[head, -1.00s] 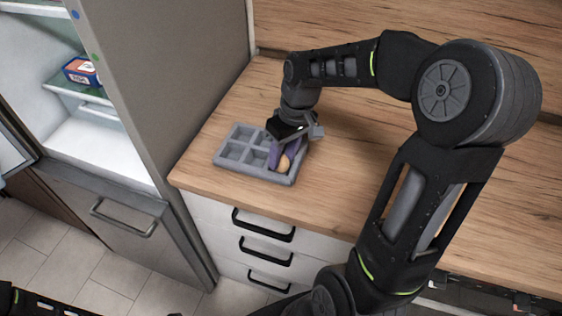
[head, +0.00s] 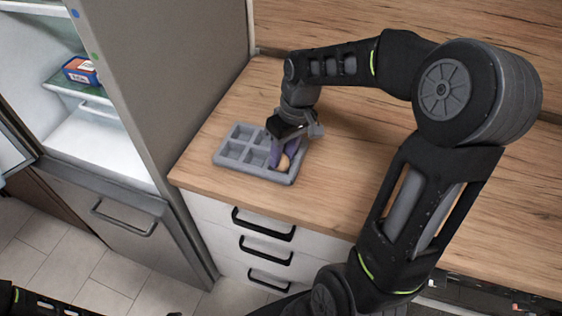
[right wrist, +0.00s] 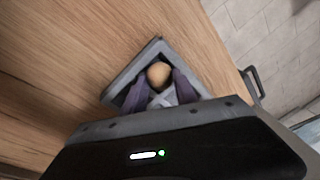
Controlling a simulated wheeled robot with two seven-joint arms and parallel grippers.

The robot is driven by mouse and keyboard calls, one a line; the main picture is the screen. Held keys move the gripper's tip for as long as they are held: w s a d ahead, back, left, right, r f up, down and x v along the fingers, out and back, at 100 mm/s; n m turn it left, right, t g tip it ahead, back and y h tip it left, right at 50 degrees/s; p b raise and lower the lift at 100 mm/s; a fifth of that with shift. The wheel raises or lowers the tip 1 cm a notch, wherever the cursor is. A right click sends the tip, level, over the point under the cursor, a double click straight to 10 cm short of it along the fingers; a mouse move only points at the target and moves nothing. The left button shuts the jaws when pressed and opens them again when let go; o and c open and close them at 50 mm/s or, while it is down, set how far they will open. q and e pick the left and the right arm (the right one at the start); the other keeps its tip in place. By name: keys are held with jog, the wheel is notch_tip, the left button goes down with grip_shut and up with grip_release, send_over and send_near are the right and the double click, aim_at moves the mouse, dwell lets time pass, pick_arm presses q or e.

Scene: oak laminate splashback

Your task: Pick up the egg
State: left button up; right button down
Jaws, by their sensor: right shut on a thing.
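The egg (head: 284,163) is tan and sits at the right front compartment of a grey compartmented tray (head: 221,158) on the wooden counter. My right gripper (head: 280,157) reaches down over the tray, its purple fingers shut on the egg. In the right wrist view the egg (right wrist: 158,74) shows between the two purple fingertips (right wrist: 159,82), with the tray rim (right wrist: 122,88) around them. I cannot tell whether the egg is clear of the tray floor. My left gripper is not in view; only a bit of dark arm shows at the lower left.
The fridge (head: 165,75) stands open to the left of the counter, with a small blue and red box (head: 81,71) on its shelf. Drawers with black handles (head: 263,224) are below the counter edge. The wooden counter (head: 370,150) is bare behind and right of the tray.

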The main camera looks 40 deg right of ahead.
jog(key=shift+r, duration=0.1)
notch_tip(320, 180, up, 10)
jog(key=b, duration=0.1)
dwell(0.5)
dwell(0.8)
